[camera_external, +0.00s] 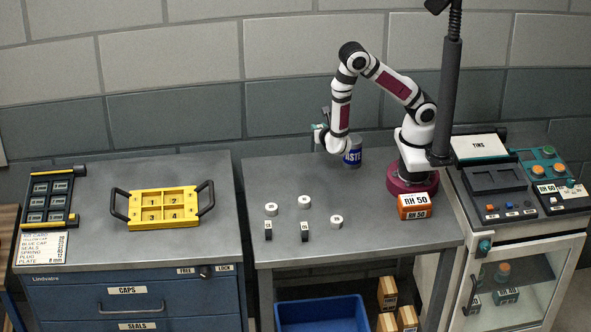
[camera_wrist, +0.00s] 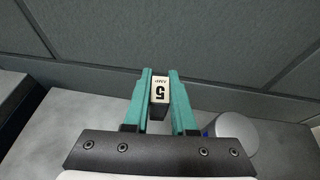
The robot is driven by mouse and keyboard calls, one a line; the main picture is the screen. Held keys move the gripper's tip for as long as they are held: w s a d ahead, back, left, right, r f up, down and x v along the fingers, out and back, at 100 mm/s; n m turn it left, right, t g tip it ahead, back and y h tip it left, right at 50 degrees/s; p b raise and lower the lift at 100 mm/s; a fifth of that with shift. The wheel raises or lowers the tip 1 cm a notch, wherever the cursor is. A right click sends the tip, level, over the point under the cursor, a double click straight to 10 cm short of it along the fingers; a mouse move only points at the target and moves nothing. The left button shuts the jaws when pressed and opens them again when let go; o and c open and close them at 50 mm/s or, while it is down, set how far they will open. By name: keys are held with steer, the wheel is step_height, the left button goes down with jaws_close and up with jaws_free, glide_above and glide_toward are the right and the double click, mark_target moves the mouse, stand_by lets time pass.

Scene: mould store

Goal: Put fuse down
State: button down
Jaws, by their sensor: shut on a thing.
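My gripper (camera_external: 319,129) is raised above the back of the middle grey table (camera_external: 290,178), left of the blue waste tin. In the wrist view, the green fingers of my gripper (camera_wrist: 160,78) are shut on a fuse (camera_wrist: 160,92). In the external view the fuse is too small to make out.
The waste tin (camera_external: 352,156) stands at the back of the table. Several small white-topped pieces (camera_external: 304,202) stand near the front. An orange box (camera_external: 414,207) is at the right. A yellow tray (camera_external: 163,208) lies on the left bench. The table's middle is clear.

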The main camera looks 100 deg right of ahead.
steer(key=w+a+r+n+t+y, duration=0.1)
steer(key=w+r+n+t, duration=0.2)
steer(key=w, duration=1)
steer(key=shift+n+t, duration=0.3)
steer(key=shift+t, duration=0.3)
steer(key=w+a+f, duration=0.2)
steer(key=a, duration=0.1)
steer(key=w+a+f, duration=0.2)
steer(key=a+f, duration=0.1)
steer(key=w+a+f, duration=0.2)
steer(key=w+a, duration=0.1)
steer(key=shift+f, duration=0.25)
step_height(320, 180, down, 4)
steer(key=shift+w+a, duration=0.1)
steer(key=shift+f, duration=0.1)
steer(key=shift+f, duration=0.1)
steer(key=c, duration=0.7)
jaws_free()
steer(key=shift+c, duration=0.2)
